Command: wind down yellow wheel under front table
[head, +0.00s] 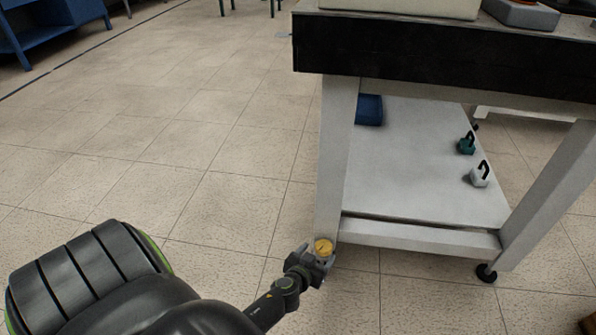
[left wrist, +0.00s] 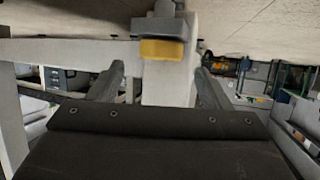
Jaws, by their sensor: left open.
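The front table (head: 440,50) has a black edge and white legs. The yellow wheel (head: 323,246) sits at the foot of its near left leg (head: 335,160). My left gripper (head: 316,262) is low by the floor at this wheel. In the wrist view its fingers are apart, one on each side of the wheel's line, with no visible contact. My right gripper is not in view.
The table's white lower shelf (head: 420,180) holds a blue box (head: 368,110), a green weight (head: 466,144) and a white weight (head: 479,174). A black caster (head: 486,272) is under the right leg. The tiled floor at left (head: 150,150) is clear.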

